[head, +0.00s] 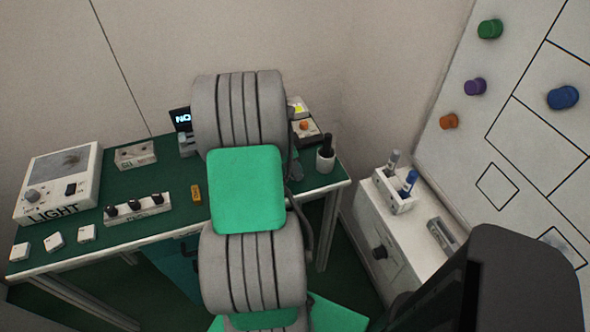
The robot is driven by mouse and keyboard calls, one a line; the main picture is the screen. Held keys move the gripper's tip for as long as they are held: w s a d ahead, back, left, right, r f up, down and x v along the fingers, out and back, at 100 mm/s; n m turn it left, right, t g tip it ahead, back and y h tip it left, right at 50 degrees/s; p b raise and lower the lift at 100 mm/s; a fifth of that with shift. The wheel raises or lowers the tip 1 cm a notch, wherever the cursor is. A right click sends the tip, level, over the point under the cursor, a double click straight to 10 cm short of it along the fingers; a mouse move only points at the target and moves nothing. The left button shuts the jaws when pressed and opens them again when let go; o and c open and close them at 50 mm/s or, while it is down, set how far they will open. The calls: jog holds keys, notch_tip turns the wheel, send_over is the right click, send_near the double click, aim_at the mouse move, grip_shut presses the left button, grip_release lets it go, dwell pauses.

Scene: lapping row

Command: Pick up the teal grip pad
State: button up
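I cannot pick out a teal grip pad in the head view. The green square panel and grey ribbed segments in the middle are my own arm, and they cover part of the dark green bench top (165,185). A dark teal shape (172,268) shows under the bench, partly hidden by my arm; I cannot tell what it is. My gripper's fingers are not visible, so I cannot see whether they hold anything.
Right stand a white cabinet (375,222) with a marker holder (393,195), and a whiteboard (530,130) with coloured knobs.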

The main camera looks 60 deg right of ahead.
jog(key=c, duration=0.3)
jog(key=shift+r, duration=0.1)
jog(key=shift+r, duration=0.2)
notch_tip(320, 180, up, 2)
jog(key=shift+r, duration=0.1)
jog(key=a+r+b, duration=0.1)
jog(key=a+r, duration=0.9)
jog(key=a, duration=0.4)
jog(key=shift+r, duration=0.15)
